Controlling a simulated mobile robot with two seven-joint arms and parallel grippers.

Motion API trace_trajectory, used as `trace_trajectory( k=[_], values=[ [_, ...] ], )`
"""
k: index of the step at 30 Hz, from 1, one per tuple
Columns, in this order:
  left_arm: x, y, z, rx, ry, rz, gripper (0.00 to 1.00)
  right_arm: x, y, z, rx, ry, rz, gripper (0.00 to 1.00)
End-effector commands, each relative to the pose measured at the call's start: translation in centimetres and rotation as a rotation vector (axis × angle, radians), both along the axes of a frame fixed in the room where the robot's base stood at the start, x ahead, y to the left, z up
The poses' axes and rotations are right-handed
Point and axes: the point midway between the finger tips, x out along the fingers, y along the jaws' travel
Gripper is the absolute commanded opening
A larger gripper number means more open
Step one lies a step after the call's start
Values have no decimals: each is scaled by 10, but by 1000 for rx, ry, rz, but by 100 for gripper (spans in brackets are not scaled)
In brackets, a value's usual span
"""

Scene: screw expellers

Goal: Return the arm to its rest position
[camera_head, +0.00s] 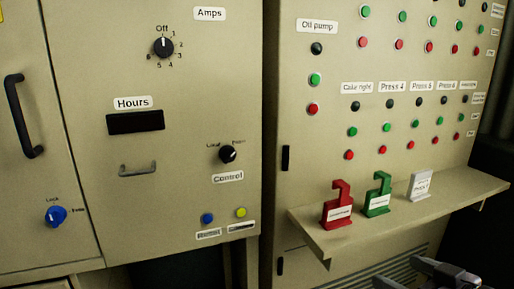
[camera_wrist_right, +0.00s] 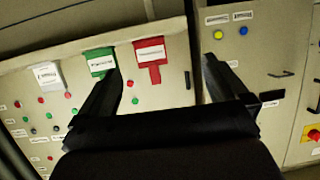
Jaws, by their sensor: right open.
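My right gripper (camera_head: 430,275) shows at the bottom right edge of the head view, below the shelf and partly cut off. In the right wrist view my right gripper (camera_wrist_right: 162,66) has its two dark fingers spread wide with nothing held between them. A red tag (camera_head: 338,210), a green tag (camera_head: 378,200) and a white tag (camera_head: 420,187) stand on the shelf, apart from the gripper. The wrist view shows the scene upside down, with the red tag (camera_wrist_right: 150,52), green tag (camera_wrist_right: 99,61) and white tag (camera_wrist_right: 48,75) beyond the fingers. My left gripper is out of view.
A narrow shelf (camera_head: 365,232) juts out from the right panel, above my right gripper. Rows of red, green and black buttons cover that panel. The left cabinet carries an Amps knob (camera_head: 163,47), a Control knob (camera_head: 228,154), a blue lock knob (camera_head: 56,216) and a black handle (camera_head: 22,116).

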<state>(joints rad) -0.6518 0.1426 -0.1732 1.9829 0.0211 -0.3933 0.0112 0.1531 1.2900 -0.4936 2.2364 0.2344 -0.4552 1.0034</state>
Motion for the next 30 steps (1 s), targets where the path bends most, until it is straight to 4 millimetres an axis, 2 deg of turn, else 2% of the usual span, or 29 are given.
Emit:
trace_trajectory(
  k=[8,14,20,24,30],
  values=[
    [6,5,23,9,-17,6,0,-16,34,-54,31,17,20,100],
    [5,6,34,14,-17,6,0,-41,50,-100,27,50,-19,100],
    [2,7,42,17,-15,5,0,-81,62,-149,-1,120,-86,100],
    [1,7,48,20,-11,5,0,-115,68,-179,-35,184,-134,100],
    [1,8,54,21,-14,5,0,-153,74,-207,-80,258,-176,100]
  ],
)
